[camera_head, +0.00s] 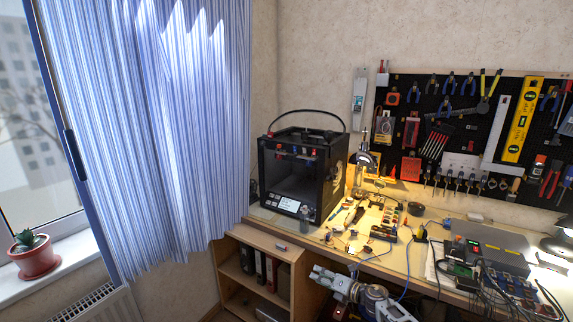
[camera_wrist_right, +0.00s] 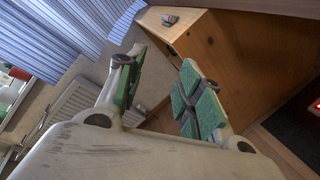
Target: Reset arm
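My right gripper (camera_head: 328,278) is in front of the workbench's front edge, low in the head view. In the right wrist view the same gripper (camera_wrist_right: 162,82) has its two green-padded fingers apart, with nothing between them. My right arm comes up from the bottom of the head view. My left gripper is not in view.
The workbench (camera_head: 390,262) holds a black 3D printer (camera_head: 330,165), a lamp, tools and electronics. A pegboard (camera_head: 400,95) with tools hangs behind. A wooden shelf unit (camera_head: 240,240) with binders stands left of the gripper; its side (camera_wrist_right: 245,60) is near the fingers.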

